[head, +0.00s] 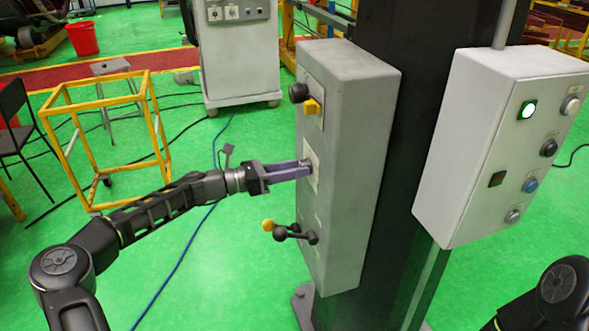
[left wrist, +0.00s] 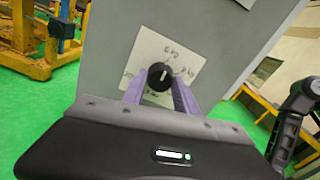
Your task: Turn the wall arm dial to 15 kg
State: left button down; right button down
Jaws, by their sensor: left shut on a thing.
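The wall arm dial is a black round knob (left wrist: 160,76) with a pale pointer line, on a white plate (left wrist: 170,55) with handwritten marks too small to read surely. The plate (head: 312,170) also shows in the head view, on the left face of a grey box (head: 362,150). My left gripper (head: 305,170), with purple fingers, reaches the plate from the left and hides the knob there. In the left wrist view its fingers (left wrist: 160,95) stand on both sides of the knob, shut on it. My right gripper is not in view; only part of my right arm shows at the lower right.
A black knob with a yellow block (head: 308,103) sits above the dial. A grey button box (head: 470,150) with a lit green button is at right. A yellow frame (head: 100,140) stands at left.

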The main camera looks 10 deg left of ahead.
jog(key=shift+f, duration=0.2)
pick_arm(q)
jog(key=m+b, duration=3.3)
jog(key=m, duration=0.2)
jog(key=shift+m+b, duration=0.3)
jog(key=shift+b, duration=0.05)
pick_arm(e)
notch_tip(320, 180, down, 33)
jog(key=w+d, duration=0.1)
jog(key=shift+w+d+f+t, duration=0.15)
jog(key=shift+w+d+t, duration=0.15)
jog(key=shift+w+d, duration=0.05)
pick_arm(q)
jog(key=c, duration=0.9)
grip_release()
jog(key=shift+c, duration=0.2)
